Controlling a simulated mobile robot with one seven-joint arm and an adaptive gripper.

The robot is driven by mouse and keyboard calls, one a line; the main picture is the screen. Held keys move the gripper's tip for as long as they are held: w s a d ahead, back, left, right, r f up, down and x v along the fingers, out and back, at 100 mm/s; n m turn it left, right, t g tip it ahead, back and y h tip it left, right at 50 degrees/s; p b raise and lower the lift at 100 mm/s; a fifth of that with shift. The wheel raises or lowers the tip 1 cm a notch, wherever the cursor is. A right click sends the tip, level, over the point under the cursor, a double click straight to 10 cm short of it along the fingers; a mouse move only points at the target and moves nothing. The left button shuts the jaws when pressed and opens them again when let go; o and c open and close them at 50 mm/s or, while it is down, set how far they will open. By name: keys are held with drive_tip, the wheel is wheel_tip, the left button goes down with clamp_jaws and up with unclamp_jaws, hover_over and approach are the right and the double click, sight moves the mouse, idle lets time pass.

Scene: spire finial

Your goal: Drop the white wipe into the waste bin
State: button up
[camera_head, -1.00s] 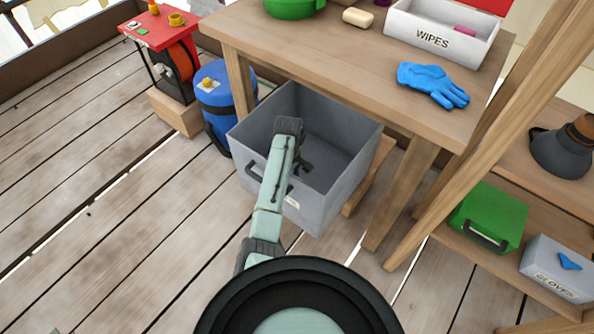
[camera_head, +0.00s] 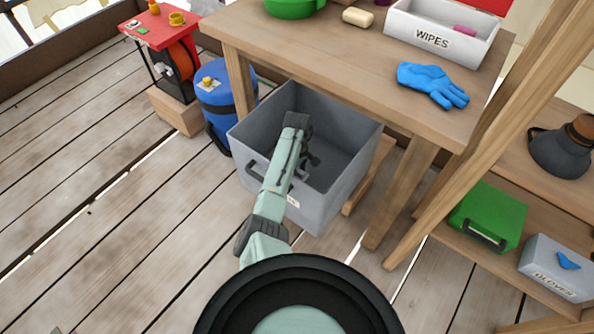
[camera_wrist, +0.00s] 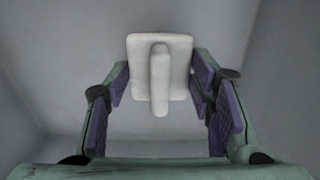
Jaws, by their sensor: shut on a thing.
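The white wipe (camera_wrist: 178,68) is a pale rounded rectangle with a raised bar down its middle, seen in the wrist view. My gripper (camera_wrist: 158,82) is shut on it, with a purple-padded finger at each side. In the head view my gripper (camera_head: 310,160) is inside the mouth of the grey waste bin (camera_head: 348,185), below the rim. The wipe is hidden there by my arm. The bin's plain grey inside (camera_wrist: 60,50) surrounds the gripper in the wrist view.
The wooden table (camera_head: 330,50) overhangs the back of the bin. It carries a white WIPES box (camera_head: 470,42), a blue glove (camera_head: 432,84) and a soap-like bar (camera_head: 358,17). A blue drum (camera_head: 222,100) stands left of the bin. A slanted wooden post (camera_head: 480,150) rises at right.

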drive_tip(key=shift+f, duration=0.2)
drive_tip(key=o, duration=1.1)
drive_tip(key=shift+r, duration=4.4)
